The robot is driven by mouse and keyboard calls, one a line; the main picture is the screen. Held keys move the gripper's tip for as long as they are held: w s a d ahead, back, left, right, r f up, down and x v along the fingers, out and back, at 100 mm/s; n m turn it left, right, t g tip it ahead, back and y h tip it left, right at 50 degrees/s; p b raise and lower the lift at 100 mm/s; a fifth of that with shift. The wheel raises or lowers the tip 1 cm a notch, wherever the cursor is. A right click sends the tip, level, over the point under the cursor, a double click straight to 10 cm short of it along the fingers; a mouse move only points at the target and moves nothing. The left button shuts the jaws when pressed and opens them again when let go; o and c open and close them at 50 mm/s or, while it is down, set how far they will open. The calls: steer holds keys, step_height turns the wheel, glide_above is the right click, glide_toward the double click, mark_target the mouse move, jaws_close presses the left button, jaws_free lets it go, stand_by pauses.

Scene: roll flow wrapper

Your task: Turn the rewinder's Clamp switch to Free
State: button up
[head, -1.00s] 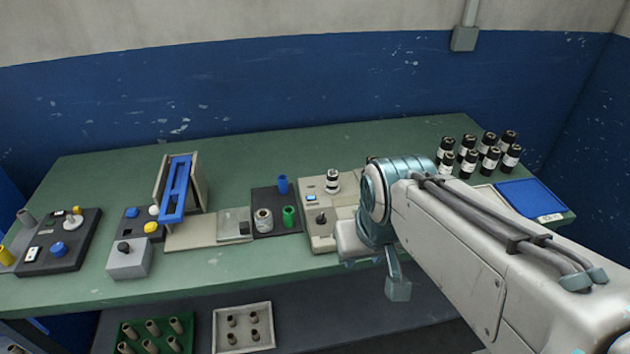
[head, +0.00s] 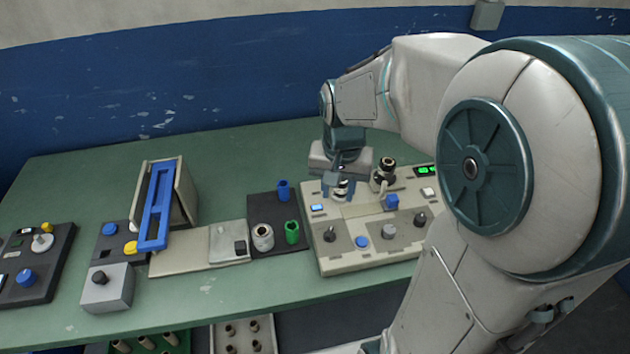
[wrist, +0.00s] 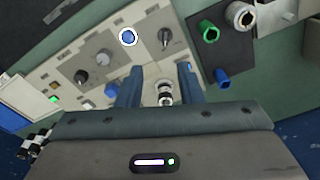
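The beige rewinder panel (head: 345,262) stands right of centre on the green bench. A black knob (head: 329,235) sits at its front left, a grey knob (head: 389,232) and another black knob (head: 420,219) further right. The labels are too small to read, so I cannot tell which is Clamp or how it is set. My gripper (head: 339,190) points down above the panel's back left. In the wrist view my gripper (wrist: 162,84) has its fingers apart around a black-and-white spindle piece (wrist: 165,95), with gaps visible on both sides. The left black knob (wrist: 165,37) lies beyond the fingertips.
Between the knobs is a blue button (head: 362,243); a blue block (head: 391,201) and a dark-topped spindle (head: 384,174) stand behind. Left of the panel, a dark mat (head: 267,248) holds blue, white and green cylinders. My arm hides the bench's right side.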

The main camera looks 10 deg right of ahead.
mark_target(330, 230)
steer(key=shift+m+g, duration=0.4)
steer(key=shift+m, duration=0.4)
steer(key=w+f, duration=0.1)
steer(key=f, duration=0.5)
steer(key=w+f, duration=0.1)
steer(key=f, duration=0.4)
steer(key=w+f, duration=0.2)
steer(key=f, duration=0.4)
steer(key=shift+f, duration=0.3)
steer(key=shift+c, duration=0.3)
jaws_close()
